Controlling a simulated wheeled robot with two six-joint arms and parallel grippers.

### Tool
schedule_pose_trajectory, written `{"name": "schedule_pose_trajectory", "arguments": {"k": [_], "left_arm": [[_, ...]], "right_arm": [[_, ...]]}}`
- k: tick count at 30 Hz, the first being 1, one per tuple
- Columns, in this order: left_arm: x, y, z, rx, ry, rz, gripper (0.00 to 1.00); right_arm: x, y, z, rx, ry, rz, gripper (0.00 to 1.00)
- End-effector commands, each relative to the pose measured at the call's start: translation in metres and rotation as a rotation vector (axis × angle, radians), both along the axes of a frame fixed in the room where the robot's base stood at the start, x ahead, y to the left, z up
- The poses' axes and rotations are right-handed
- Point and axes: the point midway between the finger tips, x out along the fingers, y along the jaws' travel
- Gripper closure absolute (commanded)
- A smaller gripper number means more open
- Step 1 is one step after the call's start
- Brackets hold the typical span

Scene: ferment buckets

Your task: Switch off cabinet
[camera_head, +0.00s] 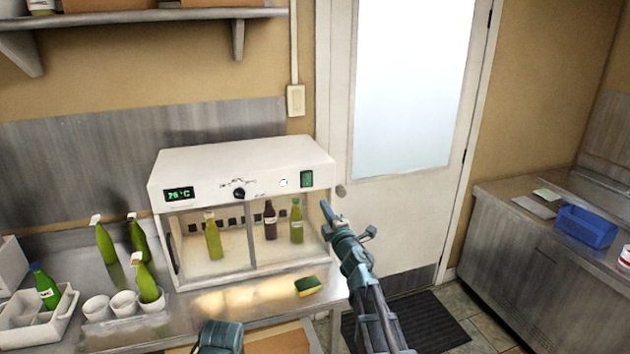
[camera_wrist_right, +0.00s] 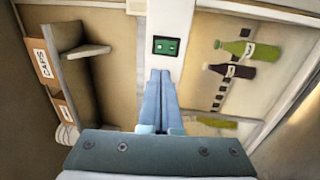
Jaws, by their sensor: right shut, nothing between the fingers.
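The white cabinet (camera_head: 230,165) stands on the metal counter, with a lit green display (camera_head: 179,194) reading about 26 °C, a black knob (camera_head: 239,193) and a green rocker switch (camera_head: 306,179) at the right of its front panel. Bottles show behind its glass front. My right gripper (camera_head: 325,208) is shut and empty, just below and right of the switch. In the right wrist view the shut fingers (camera_wrist_right: 160,75) point at the switch (camera_wrist_right: 166,46), with a gap between them as it looks. A part of my left arm (camera_head: 220,338) shows at the bottom edge; its fingers are not visible.
A yellow and green sponge (camera_head: 308,286) lies on the counter before the cabinet. Green bottles (camera_head: 105,243) and white cups (camera_head: 124,303) stand at the left. A door (camera_head: 400,200) is behind my right arm, and a blue bin (camera_head: 585,227) sits on the right counter.

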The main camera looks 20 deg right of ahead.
Motion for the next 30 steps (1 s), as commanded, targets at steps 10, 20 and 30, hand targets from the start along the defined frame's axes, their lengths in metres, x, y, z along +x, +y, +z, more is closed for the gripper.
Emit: {"name": "schedule_pose_trajectory", "arguments": {"k": [10, 20, 30], "left_arm": [[0.0, 0.0, 0.002, 0.0, 0.0, 0.0, 0.5], [0.0, 0.0, 0.01, 0.0, 0.0, 0.0, 0.5], [0.0, 0.0, 0.016, 0.0, 0.0, -0.001, 0.5]], "right_arm": [[0.012, 0.0, 0.002, 0.002, 0.001, -0.001, 1.0], [0.078, 0.002, 0.01, 0.003, 0.001, -0.001, 1.0], [0.128, 0.004, 0.016, 0.004, 0.001, -0.002, 1.0]]}}
